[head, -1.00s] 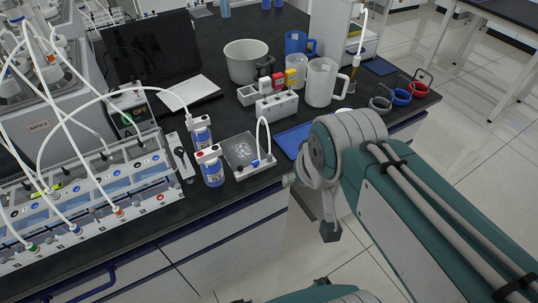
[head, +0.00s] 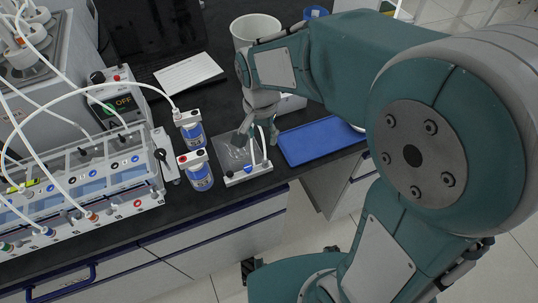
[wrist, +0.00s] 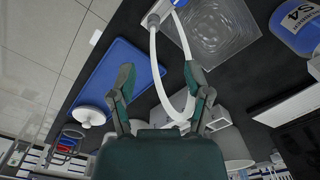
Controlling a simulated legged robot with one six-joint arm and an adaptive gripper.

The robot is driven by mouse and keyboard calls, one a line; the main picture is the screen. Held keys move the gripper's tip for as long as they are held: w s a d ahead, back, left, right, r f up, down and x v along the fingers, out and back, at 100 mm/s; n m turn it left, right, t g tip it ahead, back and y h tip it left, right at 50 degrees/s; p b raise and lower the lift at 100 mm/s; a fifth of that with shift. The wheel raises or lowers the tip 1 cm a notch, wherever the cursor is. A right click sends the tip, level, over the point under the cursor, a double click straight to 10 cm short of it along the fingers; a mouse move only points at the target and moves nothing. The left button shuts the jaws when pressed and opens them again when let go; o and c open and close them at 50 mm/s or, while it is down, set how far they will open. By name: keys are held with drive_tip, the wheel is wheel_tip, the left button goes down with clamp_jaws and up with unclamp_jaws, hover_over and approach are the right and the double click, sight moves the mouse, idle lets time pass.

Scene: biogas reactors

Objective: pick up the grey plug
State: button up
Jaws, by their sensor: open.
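A grey plug-like end (wrist: 152,21) of a looped white tube (wrist: 154,62) stands on a small white tray in the wrist view. I take it for the grey plug. In the head view the tube (head: 263,135) arches over the tray (head: 250,174), beside a blue plug (head: 247,168). My gripper (wrist: 158,78) is open, with nothing gripped. In the wrist view its fingers stand either side of the tube loop, with the grey end beyond their tips. In the head view my gripper (head: 256,136) is over the tray's back part.
A blue mat (head: 318,140) lies right of the tray, near the bench edge. Two blue-labelled bottles (head: 199,170) (head: 192,130) stand to its left. A white pot (head: 254,29) is behind, partly hidden by my arm. The tubed reactor rack (head: 100,185) fills the left.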

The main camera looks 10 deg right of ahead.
sight(265, 159)
wheel_tip(265, 159, down, 6)
drive_tip(key=shift+s+r, duration=0.15)
drive_tip(key=shift+r, duration=0.1)
drive_tip(key=f, duration=0.4)
drive_tip(key=shift+s+d+f, duration=0.2)
drive_tip(key=shift+d+f, duration=0.1)
drive_tip(key=shift+f, duration=0.1)
drive_tip(key=c, duration=0.9)
